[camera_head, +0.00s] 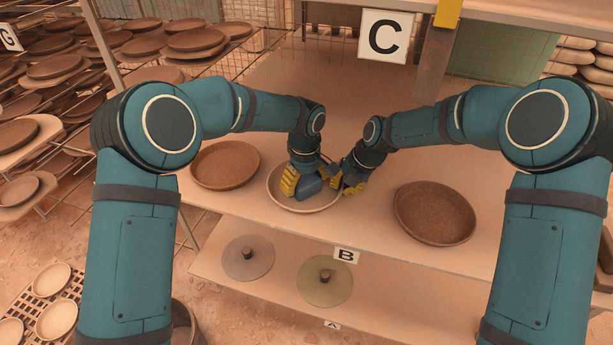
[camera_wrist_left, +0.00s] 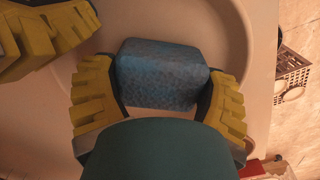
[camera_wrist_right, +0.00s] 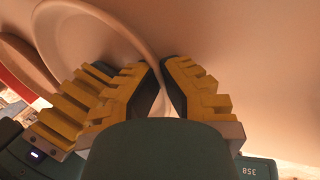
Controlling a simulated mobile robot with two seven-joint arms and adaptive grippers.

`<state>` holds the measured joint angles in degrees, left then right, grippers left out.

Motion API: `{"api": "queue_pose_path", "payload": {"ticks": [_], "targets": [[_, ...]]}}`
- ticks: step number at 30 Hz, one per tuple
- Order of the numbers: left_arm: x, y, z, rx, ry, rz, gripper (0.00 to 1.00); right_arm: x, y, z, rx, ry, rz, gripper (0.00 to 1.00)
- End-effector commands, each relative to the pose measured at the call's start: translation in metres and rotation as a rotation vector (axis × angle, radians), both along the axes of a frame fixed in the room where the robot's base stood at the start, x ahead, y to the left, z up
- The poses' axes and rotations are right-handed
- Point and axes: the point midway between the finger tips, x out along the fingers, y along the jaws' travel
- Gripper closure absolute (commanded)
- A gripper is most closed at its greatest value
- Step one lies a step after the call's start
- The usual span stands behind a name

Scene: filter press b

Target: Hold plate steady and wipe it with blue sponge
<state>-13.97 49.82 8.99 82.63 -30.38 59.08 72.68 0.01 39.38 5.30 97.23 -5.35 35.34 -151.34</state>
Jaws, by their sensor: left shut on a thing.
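A pale round plate (camera_head: 318,206) lies on the table between two brown plates. My left gripper (camera_head: 303,187) is over it, with its fingers shut on the sides of a blue sponge (camera_wrist_left: 162,75). In the left wrist view the sponge is over the plate's inner face (camera_wrist_left: 200,22); whether it presses on the plate is hard to tell. My right gripper (camera_head: 347,184) is at the plate's right edge. In the right wrist view its fingertips (camera_wrist_right: 161,68) are close together at the plate's rim (camera_wrist_right: 140,30); whether they clamp it is unclear.
A brown plate (camera_head: 226,165) lies left of the pale plate, and another (camera_head: 434,214) lies to the right. Two discs with knobs (camera_head: 248,258) (camera_head: 325,281) sit on the lower shelf. Racks of plates (camera_head: 55,67) stand at the left. A sign "C" (camera_head: 384,36) hangs at the back.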

Motion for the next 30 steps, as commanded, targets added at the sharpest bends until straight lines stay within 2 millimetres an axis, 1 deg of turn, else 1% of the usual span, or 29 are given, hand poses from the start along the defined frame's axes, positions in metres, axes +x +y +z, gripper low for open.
{"api": "queue_pose_path", "payload": {"ticks": [1,2,14,16,18,20,30], "targets": [[-0.005,0.001,0.000,0.002,0.003,0.000,0.51,0.000,0.000,0.000,0.000,-0.002,0.001,1.00],[-0.003,0.000,0.000,0.002,0.002,0.000,0.51,0.000,0.000,0.000,0.000,-0.002,0.001,1.00],[0.033,-0.006,-0.001,0.000,0.001,0.000,0.51,0.000,0.000,0.000,0.001,-0.001,0.000,1.00],[0.033,-0.006,0.005,0.000,0.000,0.000,0.51,0.000,0.000,0.000,0.001,-0.001,0.000,1.00],[0.033,-0.007,0.023,-0.002,-0.004,0.000,0.51,0.000,0.000,0.000,0.001,-0.001,0.000,1.00],[0.032,-0.007,0.026,0.000,0.000,0.000,0.51,0.000,0.000,0.000,0.000,-0.001,0.000,1.00],[0.032,-0.006,0.056,-0.001,-0.001,-0.001,0.51,0.000,0.000,0.000,0.000,-0.001,0.000,1.00]]}}
